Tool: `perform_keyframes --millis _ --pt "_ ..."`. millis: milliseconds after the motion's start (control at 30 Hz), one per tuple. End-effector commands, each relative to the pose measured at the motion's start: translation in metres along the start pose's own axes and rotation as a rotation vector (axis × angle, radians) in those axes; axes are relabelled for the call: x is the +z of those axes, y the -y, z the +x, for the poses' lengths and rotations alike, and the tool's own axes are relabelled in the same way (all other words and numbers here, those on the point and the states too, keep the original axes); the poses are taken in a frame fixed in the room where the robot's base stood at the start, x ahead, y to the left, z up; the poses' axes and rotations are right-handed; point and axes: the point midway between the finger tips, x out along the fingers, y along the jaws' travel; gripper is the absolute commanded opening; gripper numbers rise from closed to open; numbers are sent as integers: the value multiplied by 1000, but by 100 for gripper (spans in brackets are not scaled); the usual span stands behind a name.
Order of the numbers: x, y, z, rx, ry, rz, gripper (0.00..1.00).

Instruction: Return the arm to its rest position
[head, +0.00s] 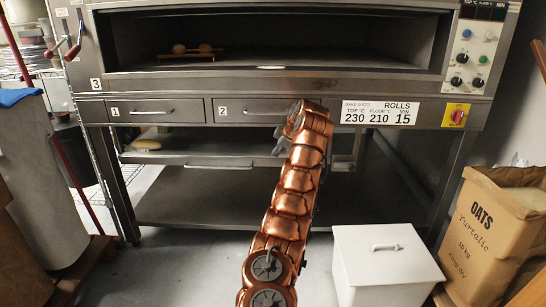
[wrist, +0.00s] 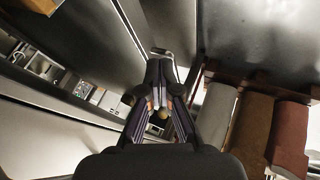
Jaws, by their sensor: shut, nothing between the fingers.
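My copper-coloured arm (head: 290,200) rises from the bottom of the head view and reaches up in front of the oven. My gripper (head: 280,143) is at its far end, small and dark, just below the drawer marked 2 (head: 238,111). In the wrist view my gripper (wrist: 160,68) points away from the camera with its fingers together, and it holds nothing. A small round yellowish thing (wrist: 163,114) shows through the gap between the finger links; I cannot tell what it is.
The oven (head: 270,84) stands open with two small rolls (head: 190,50) inside. A shelf (head: 210,152) under the drawers bears a pale loaf (head: 147,144). A white lidded bin (head: 385,262) and an oats sack (head: 495,225) stand at right. Floor is free left of my arm.

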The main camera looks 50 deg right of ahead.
Motion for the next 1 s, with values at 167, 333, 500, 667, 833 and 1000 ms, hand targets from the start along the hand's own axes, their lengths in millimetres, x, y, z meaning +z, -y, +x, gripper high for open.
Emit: perform_keyframes --millis 167,333,500,667,833,1000 --pt "0 0 -15 1 1 0 0" --pt "0 0 -17 1 1 0 0" --pt "-3 -1 -19 -4 -6 7 0" --pt "-32 -2 -31 -41 -50 62 0" --pt "-89 3 -53 -121 -122 158 0" --pt "-148 18 -78 -215 -171 238 0"
